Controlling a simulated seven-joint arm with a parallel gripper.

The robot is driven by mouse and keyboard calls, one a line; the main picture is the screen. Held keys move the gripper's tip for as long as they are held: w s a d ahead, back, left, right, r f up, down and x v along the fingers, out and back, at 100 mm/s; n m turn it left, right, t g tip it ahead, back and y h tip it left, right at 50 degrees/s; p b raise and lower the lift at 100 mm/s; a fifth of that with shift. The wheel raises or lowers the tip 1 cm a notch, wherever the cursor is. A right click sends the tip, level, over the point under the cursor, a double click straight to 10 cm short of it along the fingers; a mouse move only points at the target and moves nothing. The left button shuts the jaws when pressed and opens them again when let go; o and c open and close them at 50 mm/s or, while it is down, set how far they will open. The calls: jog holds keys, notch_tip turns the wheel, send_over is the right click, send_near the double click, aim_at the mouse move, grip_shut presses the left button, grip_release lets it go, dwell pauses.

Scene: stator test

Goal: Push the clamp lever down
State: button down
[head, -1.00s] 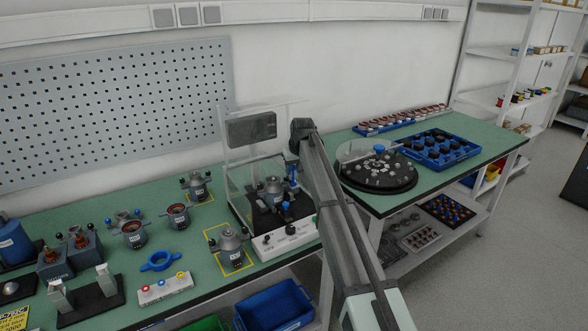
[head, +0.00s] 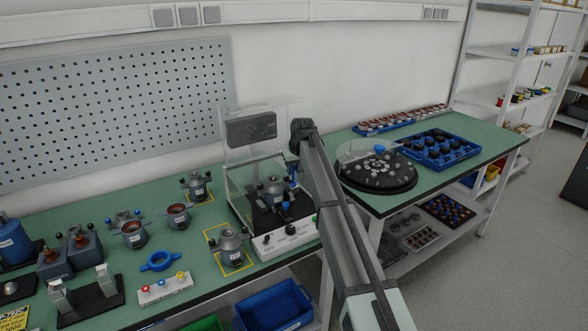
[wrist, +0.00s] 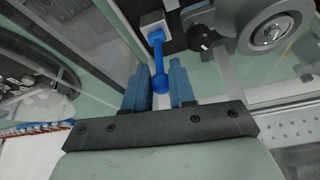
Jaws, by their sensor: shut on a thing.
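The clamp lever is a blue rod with a round blue knob (wrist: 160,83), set in a pale block at the top of the wrist view. My gripper (wrist: 159,88) has two blue fingers, one on each side of the knob, and is shut on it. In the head view my gripper (head: 293,170) is at the right side of the test station (head: 285,243), mostly hidden by my arm. A grey motor housing (head: 272,188) sits in the station; its round metal top (wrist: 268,32) shows at the upper right of the wrist view.
A clear guard with a dark display (head: 252,128) stands over the station. Another housing (head: 230,245) stands in a yellow square to the left. A round dark turntable (head: 378,175) and a blue tray (head: 440,150) are to the right.

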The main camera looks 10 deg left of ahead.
jog(key=shift+s+d+t+y, duration=0.35)
jog(key=shift+d+t+y, duration=0.05)
jog(key=shift+t+y, duration=0.1)
jog(key=c, duration=1.3)
grip_release()
jog(key=v, duration=1.3)
jog(key=shift+s+d+r, duration=0.1)
jog(key=shift+s+r, duration=0.05)
jog(key=shift+r, duration=0.15)
